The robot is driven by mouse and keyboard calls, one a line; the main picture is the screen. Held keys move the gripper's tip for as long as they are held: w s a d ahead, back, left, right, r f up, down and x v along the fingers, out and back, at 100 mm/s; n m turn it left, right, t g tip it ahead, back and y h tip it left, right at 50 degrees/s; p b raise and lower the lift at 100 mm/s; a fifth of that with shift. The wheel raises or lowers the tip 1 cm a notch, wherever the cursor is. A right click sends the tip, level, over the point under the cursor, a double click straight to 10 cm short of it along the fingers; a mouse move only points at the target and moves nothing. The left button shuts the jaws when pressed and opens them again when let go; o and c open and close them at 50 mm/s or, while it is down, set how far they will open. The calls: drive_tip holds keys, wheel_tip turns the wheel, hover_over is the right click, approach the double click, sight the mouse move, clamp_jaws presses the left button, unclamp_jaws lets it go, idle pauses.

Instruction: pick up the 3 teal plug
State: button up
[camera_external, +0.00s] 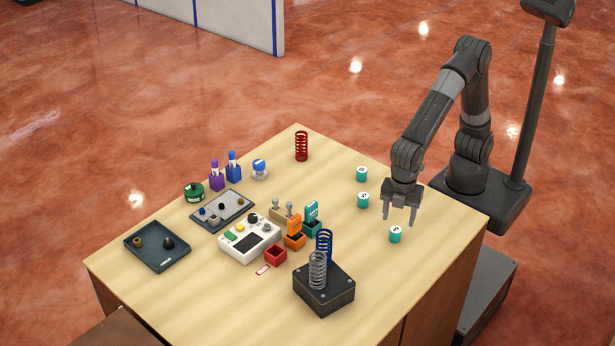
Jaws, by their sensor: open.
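Three teal plugs with white tops stand upright on the right part of the table. One (362,175) is farthest back, one (363,201) is in the middle, and one (395,236) is nearest the camera. Each top bears a small dark mark, too small to tell which is the 3. My gripper (400,219) points down with its fingers apart and nothing between them. In the picture it is right of the middle plug and just above the nearest one. I cannot tell its exact height over the table.
A dark block (324,292) with grey and blue springs stands in front. A red spring (301,146) stands at the back. A white control box (249,238), orange holder (295,233) and dark tray (157,248) lie left. The wooden table (435,247) is clear around the plugs.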

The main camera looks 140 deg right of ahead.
sight(396, 229)
drive_tip(key=f, duration=0.7)
drive_tip(key=shift+s+d, duration=0.2)
drive_tip(key=shift+d, duration=0.1)
drive_tip(key=shift+r, duration=0.1)
drive_tip(key=c, duration=1.1)
drive_tip(key=shift+r, duration=0.15)
